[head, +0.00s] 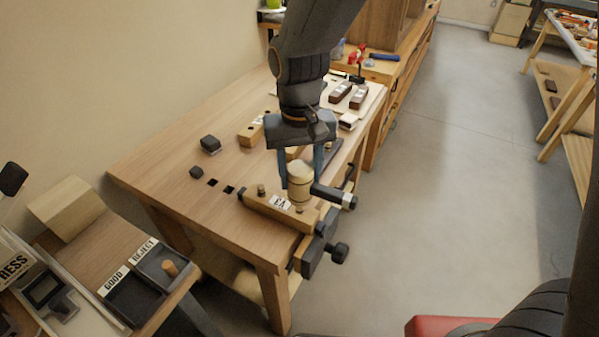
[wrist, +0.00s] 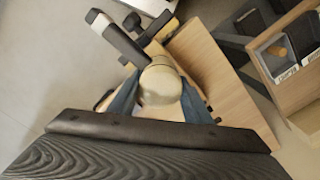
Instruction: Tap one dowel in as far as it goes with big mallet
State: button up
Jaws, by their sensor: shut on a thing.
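My gripper (head: 301,176) has its blue fingers shut on the pale, barrel-shaped head of the big mallet (head: 301,190). The mallet's dark handle (head: 330,194) points right in the head view. In the wrist view the mallet head (wrist: 160,82) sits between the fingers and the handle (wrist: 118,38) runs to the upper left. A light wooden rail (head: 258,206) with a white label lies at the bench's front edge by the vise. A short dowel (head: 261,190) stands up near its left end. The mallet head is over the rail's right part; whether it touches anything there I cannot tell.
The vise (head: 322,250) with dark handles projects from the bench (head: 165,165) front. Dark blocks (head: 210,145) and wooden pieces lie farther back. Trays labelled GOOD (head: 128,303) and REJECT stand at lower left; a dowel (head: 170,268) is in REJECT. The floor at right is open.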

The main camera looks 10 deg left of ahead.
jog(key=shift+f+b, duration=0.7)
jog(key=shift+f, duration=0.7)
jog(key=shift+r+p, duration=1)
jog(key=shift+r, duration=0.05)
jog(key=shift+r+p, duration=0.15)
jog(key=shift+p, duration=0.25)
